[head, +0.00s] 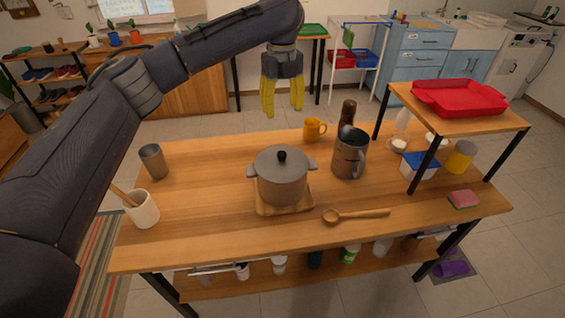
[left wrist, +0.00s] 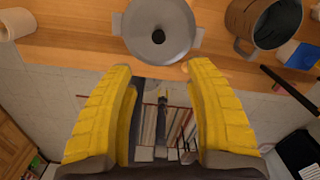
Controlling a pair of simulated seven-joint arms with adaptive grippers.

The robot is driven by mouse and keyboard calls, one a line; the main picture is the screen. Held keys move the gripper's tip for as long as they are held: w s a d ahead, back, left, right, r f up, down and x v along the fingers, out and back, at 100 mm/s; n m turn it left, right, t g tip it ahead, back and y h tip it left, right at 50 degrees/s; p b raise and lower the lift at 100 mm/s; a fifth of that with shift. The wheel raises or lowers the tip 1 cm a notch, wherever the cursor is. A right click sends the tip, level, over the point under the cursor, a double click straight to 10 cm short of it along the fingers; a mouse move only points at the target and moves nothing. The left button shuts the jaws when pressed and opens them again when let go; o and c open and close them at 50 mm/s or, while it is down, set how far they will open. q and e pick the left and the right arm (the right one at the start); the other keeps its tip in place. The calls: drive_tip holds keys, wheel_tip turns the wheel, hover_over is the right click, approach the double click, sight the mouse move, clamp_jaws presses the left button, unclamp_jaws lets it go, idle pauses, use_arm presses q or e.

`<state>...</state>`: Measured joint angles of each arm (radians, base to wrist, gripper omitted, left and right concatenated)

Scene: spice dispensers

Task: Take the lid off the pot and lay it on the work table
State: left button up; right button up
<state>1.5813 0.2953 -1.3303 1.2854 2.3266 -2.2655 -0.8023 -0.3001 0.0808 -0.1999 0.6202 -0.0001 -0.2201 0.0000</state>
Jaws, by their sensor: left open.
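The grey pot (head: 281,182) stands on a wooden board (head: 286,209) at the middle of the work table (head: 220,230). Its grey lid (head: 270,164) with a dark round knob (head: 282,155) sits on top of it. In the left wrist view the lid (left wrist: 146,30) and its knob (left wrist: 158,37) show beyond the fingertips. My left gripper (head: 283,108) is in the air above the table's far edge, beyond the pot. Its yellow fingers point down, apart, with nothing between them; they also show in the left wrist view (left wrist: 158,75). My right gripper is not in view.
A metal pitcher (head: 348,157) stands right of the pot, with a dark bottle (head: 348,112) and yellow mug (head: 314,129) behind. A wooden spoon (head: 355,214) lies in front. A raised shelf (head: 475,112) holds a red tray (head: 458,97).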

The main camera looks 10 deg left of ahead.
sight(282, 153)
use_arm(q)
wheel_tip(282, 153, down, 17)
drive_tip(key=shift+s+a+f, duration=0.1)
drive_tip(key=shift+a, duration=0.05)
idle(0.8)
clamp_jaws()
idle(0.4)
